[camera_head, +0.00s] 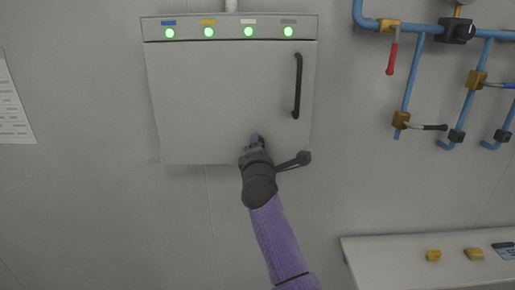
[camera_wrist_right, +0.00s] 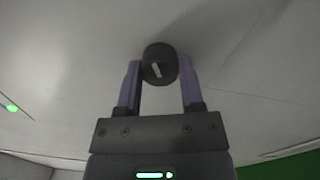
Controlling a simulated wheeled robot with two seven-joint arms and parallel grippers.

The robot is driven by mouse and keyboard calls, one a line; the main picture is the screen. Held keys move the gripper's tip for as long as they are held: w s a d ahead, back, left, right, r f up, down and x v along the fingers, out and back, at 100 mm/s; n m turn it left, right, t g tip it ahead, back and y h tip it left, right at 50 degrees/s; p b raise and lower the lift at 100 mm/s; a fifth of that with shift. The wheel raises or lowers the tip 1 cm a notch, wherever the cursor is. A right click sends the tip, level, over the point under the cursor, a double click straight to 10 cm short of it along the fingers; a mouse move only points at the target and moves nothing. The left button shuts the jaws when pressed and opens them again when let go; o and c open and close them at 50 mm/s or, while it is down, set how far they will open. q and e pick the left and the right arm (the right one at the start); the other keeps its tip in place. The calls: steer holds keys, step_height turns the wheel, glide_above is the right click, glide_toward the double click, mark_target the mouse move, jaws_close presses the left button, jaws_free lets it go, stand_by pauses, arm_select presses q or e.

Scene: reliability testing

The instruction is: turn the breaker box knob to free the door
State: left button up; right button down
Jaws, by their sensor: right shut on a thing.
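The grey breaker box (camera_head: 205,100) is on the wall in the head view, its door closed. A black vertical handle (camera_head: 298,86) is on the door's right side. My right gripper (camera_head: 256,141) reaches up from below to the door's lower edge. In the right wrist view, the round black knob (camera_wrist_right: 160,63) sits between the two purple fingers of my right gripper (camera_wrist_right: 160,75), which are shut on it. A short pale mark on the knob's face is slightly tilted. In the head view the gripper mostly hides the knob. My left gripper is not in view.
Several green lights (camera_head: 208,32) glow along the box's top strip. Blue pipes (camera_head: 408,80) with valves, one with a red lever (camera_head: 391,62), are on the wall at right. A pale bench (camera_head: 390,262) with small yellow items is at lower right. A paper sheet (camera_head: 12,108) hangs at left.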

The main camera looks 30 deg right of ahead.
stand_by(0.3)
steer(key=shift+c, duration=1.1)
jaws_free()
steer(key=shift+s, duration=0.1)
steer(key=b+v, duration=0.1)
steer(key=v, duration=0.8)
steer(key=shift+s+a, duration=0.25)
steer(key=shift+s, duration=0.1)
